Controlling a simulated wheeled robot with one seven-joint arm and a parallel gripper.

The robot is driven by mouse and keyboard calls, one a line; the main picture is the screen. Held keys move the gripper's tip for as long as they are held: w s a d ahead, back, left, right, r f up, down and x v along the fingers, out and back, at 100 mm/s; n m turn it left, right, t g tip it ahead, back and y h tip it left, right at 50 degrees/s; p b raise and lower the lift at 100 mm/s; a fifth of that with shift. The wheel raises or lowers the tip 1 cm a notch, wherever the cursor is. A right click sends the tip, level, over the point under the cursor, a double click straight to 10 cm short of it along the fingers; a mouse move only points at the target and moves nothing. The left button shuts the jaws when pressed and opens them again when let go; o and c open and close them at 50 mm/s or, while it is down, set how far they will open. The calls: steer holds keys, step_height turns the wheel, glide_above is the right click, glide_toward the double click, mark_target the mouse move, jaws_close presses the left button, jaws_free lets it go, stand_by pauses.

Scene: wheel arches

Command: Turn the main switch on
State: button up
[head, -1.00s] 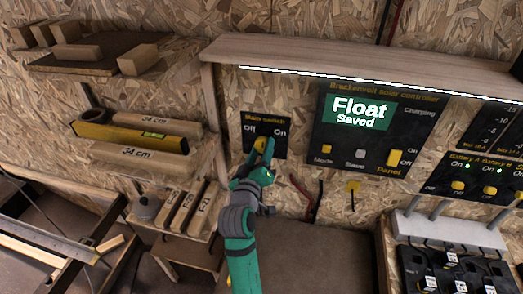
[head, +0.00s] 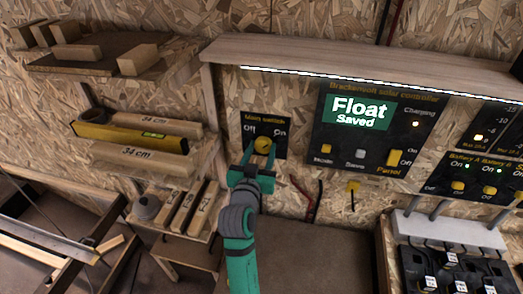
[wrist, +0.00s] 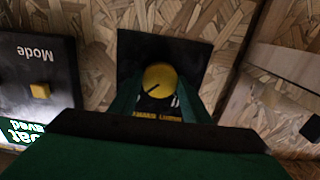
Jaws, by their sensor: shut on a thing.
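The main switch is a black plate (head: 276,117) on the chipboard wall, with "Off" at upper left and "On" at upper right. Its round yellow knob (head: 263,146) is in the middle. My green gripper (head: 262,155) is shut on the knob, one finger on each side. In the wrist view, which shows the panel upside down, the knob (wrist: 159,79) has a dark line pointing to the picture's lower left, which is the "On" side. The finger tips partly cover the knob's lower edge in the head view.
The solar controller (head: 325,134) stands just right of the switch, its screen reading "Float Saved" and an orange light lit under "Charging". A wooden hood (head: 330,64) overhangs above. Shelves with a yellow level (head: 118,136) and wooden blocks are at the left.

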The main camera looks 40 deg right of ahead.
steer(key=shift+f, duration=0.1)
stand_by(0.4)
steer(key=o, duration=1)
steer(key=shift+o, duration=0.2)
steer(key=v, duration=1.1)
